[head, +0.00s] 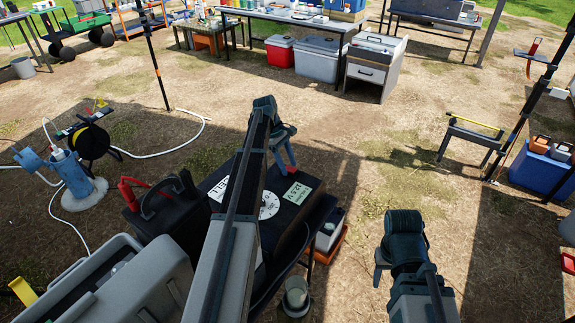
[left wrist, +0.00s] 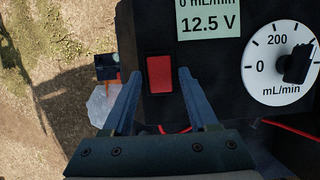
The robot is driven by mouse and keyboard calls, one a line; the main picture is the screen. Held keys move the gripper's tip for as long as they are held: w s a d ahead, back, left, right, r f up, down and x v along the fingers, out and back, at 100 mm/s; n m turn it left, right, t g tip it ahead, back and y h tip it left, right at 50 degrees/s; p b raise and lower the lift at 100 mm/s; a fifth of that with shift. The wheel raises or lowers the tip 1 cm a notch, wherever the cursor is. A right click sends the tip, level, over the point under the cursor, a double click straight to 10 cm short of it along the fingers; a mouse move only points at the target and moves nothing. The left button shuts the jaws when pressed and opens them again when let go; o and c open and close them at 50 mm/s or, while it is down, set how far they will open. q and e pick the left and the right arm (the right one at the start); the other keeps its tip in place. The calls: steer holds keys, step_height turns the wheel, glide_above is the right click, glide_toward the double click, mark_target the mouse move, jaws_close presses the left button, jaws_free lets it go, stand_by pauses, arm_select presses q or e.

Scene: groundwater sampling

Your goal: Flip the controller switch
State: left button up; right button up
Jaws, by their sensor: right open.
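The controller (head: 240,180) is a black box in the middle of the head view, with a pale display (head: 297,193) and a white dial (head: 268,205). In the left wrist view its display (left wrist: 208,18) reads 12.5 V and the dial (left wrist: 272,75) shows a black knob. The red rocker switch (left wrist: 160,80) lies between the fingers of my left gripper (left wrist: 158,74). The fingers are apart, one on each side of it; contact cannot be told. In the head view my left gripper (head: 284,160) points down at the controller's far edge. My right gripper (head: 379,274) is open, right of the controller and away from it.
A black battery case (head: 170,208) with red clamps stands left of the controller, and a grey case (head: 130,285) sits nearer. Tables and coolers stand at the back.

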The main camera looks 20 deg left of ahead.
arm_select(q)
jaws_close()
steer(key=shift+s+d+r+y+p, duration=0.15)
steer(key=shift+d+r+y+p, duration=0.1)
steer(key=shift+y+p, duration=0.2)
steer(key=shift+d+y+p, duration=0.2)
steer(key=shift+y+p, duration=0.15)
steer(key=shift+y, duration=0.1)
steer(key=shift+d+f+y, duration=0.1)
steer(key=shift+d+y, duration=0.1)
steer(key=shift+y, duration=0.8)
steer(key=shift+t+y, duration=0.3)
steer(key=shift+y, duration=0.2)
steer(key=shift+o, duration=1.2)
jaws_free()
